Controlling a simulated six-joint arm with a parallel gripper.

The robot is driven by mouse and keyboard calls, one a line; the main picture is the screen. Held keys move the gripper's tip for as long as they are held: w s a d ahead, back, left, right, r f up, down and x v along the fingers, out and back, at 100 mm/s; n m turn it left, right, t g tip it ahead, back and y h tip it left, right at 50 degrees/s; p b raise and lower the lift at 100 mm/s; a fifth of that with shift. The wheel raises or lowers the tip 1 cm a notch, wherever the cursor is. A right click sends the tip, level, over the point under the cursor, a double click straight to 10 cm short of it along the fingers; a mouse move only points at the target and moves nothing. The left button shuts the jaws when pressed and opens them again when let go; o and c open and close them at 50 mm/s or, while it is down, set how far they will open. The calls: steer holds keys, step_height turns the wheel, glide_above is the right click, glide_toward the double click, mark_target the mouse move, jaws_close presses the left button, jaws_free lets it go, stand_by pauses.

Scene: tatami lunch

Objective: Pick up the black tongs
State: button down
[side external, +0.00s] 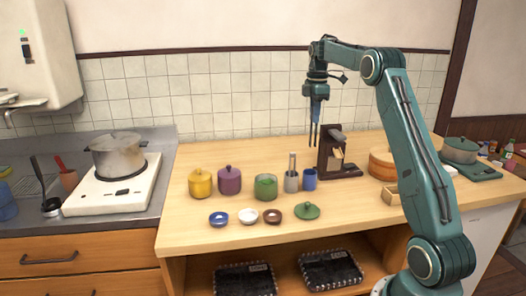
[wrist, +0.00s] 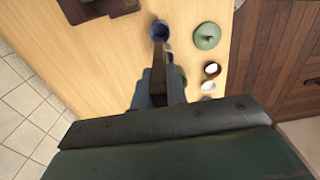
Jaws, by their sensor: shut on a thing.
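My gripper (side external: 316,118) is raised above the wooden counter and shut on the black tongs (side external: 313,136). The tongs hang down, thin and dark, with their lower ends in the air above the blue cup (side external: 310,180). In the wrist view the tongs (wrist: 158,68) run away from between my fingers (wrist: 158,92), and the blue cup (wrist: 160,31) shows just beyond their far end. A grey cup (side external: 291,184) holding upright utensils stands left of the blue cup.
A dark brown stand (side external: 326,155) is right of the blue cup. Yellow (side external: 201,184), purple (side external: 230,181) and green (side external: 266,187) pots stand to the left. Small bowls (side external: 248,217) and a green lid (side external: 307,211) lie in front. A round wooden tub (side external: 381,164) is further right.

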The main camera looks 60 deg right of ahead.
steer(key=shift+r, duration=1.8)
steer(key=shift+w+a, duration=0.1)
